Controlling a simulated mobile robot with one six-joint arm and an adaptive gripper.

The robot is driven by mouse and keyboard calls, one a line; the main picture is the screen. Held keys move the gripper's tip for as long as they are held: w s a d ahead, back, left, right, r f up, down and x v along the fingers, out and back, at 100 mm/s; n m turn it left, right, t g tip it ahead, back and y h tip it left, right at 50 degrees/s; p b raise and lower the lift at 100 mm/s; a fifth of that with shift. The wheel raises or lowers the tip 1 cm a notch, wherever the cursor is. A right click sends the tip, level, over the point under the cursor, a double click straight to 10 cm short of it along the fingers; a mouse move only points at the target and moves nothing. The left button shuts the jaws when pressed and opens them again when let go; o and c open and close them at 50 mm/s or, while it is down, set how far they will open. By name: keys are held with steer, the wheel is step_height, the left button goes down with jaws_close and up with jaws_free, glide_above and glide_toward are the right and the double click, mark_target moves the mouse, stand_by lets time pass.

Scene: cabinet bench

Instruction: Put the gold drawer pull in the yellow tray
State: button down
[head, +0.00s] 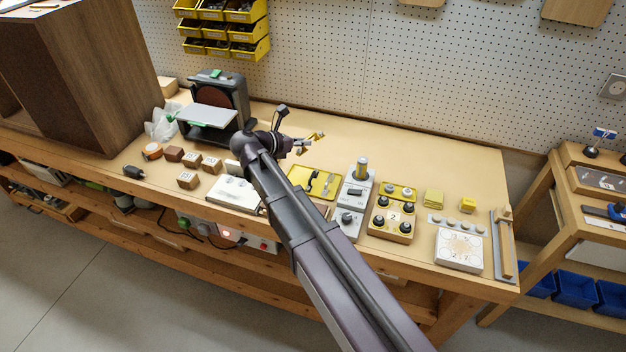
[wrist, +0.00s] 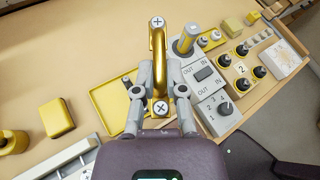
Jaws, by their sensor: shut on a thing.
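The gold drawer pull (wrist: 158,50) is a bent bar with a round screw-marked pad at each end. My gripper (wrist: 159,92) is shut on it, with a finger on either side. In the head view the pull (head: 316,137) sticks out to the right of my gripper (head: 299,145), apparently above the bench. In the wrist view the tray (wrist: 99,97) is below and left of the pull, partly hidden by my gripper.
Right of the tray stand a grey switch box (head: 353,205) with a gold post and a knob panel (head: 392,222). A disc sander (head: 218,103) and wooden blocks (head: 188,180) are to the left. The bench behind the tray is mostly clear.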

steer(key=shift+d, duration=0.15)
steer(key=shift+a+f+b, duration=0.25)
steer(key=shift+f+b, duration=0.15)
steer(key=shift+f, duration=0.15)
steer(key=s+a+f+n+y+b, duration=0.1)
steer(key=s+a+f+y+b, duration=0.1)
steer(key=a+f+b, duration=0.1)
steer(key=s+a+f+n+t+y+b, duration=0.1)
steer(key=s+a+f+n+y+b, duration=0.1)
steer(key=a+f, duration=0.3)
steer(key=s+a+f+n+t+y+b, duration=0.1)
steer(key=s+a+f+n+y+b, duration=0.1)
steer(key=a+f+b, duration=0.2)
steer(key=shift+s+a+f+b, duration=0.15)
steer(key=shift+a+f+b, duration=0.15)
steer(key=shift+f+b, duration=0.2)
steer(key=shift+s+a+f+n, duration=0.1)
steer(key=shift+a+n, duration=0.15)
steer(key=shift+n, duration=0.05)
steer(key=d+m, duration=0.1)
steer(key=d, duration=0.3)
steer(key=s+d+m+g+h, duration=0.1)
steer(key=d+m, duration=0.1)
steer(key=d, duration=0.3)
steer(key=s+d+m+h, duration=0.1)
steer(key=d+m, duration=0.1)
steer(key=d, duration=0.2)
steer(key=shift+s+d+g, duration=0.2)
steer(key=shift+g, duration=0.2)
steer(key=shift+w, duration=0.1)
